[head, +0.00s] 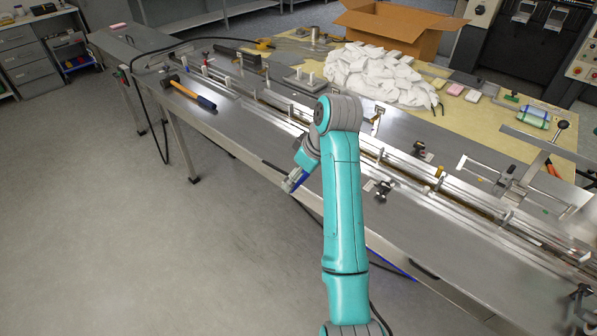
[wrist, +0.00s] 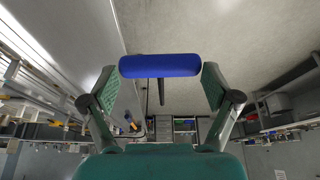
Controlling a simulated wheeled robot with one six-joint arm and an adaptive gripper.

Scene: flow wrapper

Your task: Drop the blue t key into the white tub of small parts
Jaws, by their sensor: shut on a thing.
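The blue t key (wrist: 160,66) lies crosswise between the two finger pads of my gripper (wrist: 160,78) in the wrist view. Its thick blue handle meets the pads at both ends, and a thin dark shank (wrist: 161,92) shows below it. In the head view my gripper (head: 292,185) is partly hidden by my teal arm, at the front edge of the long metal machine bed, with a bit of the blue handle (head: 301,179) showing. I cannot make out a white tub of small parts in either view.
The long machine bed (head: 240,125) carries rails, clamps and a hammer (head: 190,94). Behind it, a yellowish table (head: 460,125) holds a heap of white packets (head: 375,75) and an open cardboard box (head: 400,28). The grey floor at front left is clear.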

